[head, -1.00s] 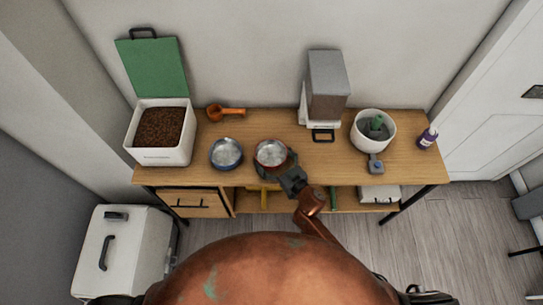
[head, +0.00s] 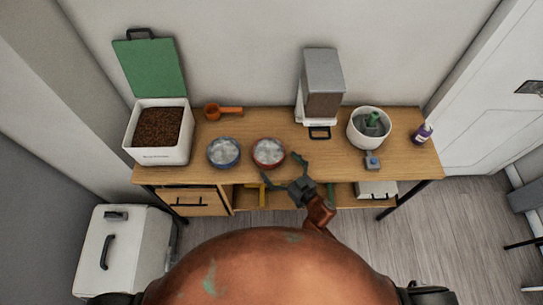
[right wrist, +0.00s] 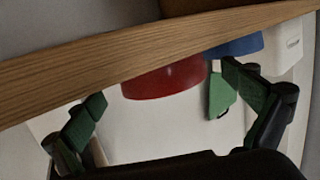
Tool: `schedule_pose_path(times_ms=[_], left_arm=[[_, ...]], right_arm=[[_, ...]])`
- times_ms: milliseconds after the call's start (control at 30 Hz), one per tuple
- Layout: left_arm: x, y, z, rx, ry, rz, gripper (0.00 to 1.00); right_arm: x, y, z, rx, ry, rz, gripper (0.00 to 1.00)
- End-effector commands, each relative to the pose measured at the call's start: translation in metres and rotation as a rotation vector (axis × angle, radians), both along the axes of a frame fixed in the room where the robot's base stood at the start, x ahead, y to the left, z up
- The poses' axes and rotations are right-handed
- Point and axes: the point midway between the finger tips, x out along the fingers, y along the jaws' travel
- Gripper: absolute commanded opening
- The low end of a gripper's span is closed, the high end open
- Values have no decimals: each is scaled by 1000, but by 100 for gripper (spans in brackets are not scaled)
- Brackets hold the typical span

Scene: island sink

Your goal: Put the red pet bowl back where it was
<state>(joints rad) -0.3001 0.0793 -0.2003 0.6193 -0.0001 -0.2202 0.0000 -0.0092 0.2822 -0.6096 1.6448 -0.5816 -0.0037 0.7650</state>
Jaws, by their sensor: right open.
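The red pet bowl (head: 268,152) stands upright on the wooden table, just right of the blue bowl (head: 223,152). Both look metallic inside. My right gripper (head: 283,172) is open and empty at the table's front edge, with its fingers spread just in front of the red bowl and apart from it. In the right wrist view the red bowl (right wrist: 165,80) shows beyond the spread fingers, partly hidden by the table edge, with the blue bowl (right wrist: 238,46) behind it. My left gripper is not in view.
A food bin (head: 160,155) with a raised green lid stands left, an orange scoop (head: 222,111) behind the bowls. A grey dispenser (head: 322,80), a white bucket (head: 368,140) and a purple bottle (head: 422,134) stand right. The table between red bowl and bucket is mostly clear.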

Motion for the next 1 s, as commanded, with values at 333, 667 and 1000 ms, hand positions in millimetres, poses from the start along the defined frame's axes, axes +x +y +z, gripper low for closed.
schedule_pose_path(times_ms=[333,667,1000], left_arm=[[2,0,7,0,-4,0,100],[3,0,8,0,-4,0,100],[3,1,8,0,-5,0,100]], right_arm=[[-42,-29,8,1,-1,0,100],[-45,-32,9,1,-1,0,100],[-45,-31,9,1,-1,0,100]])
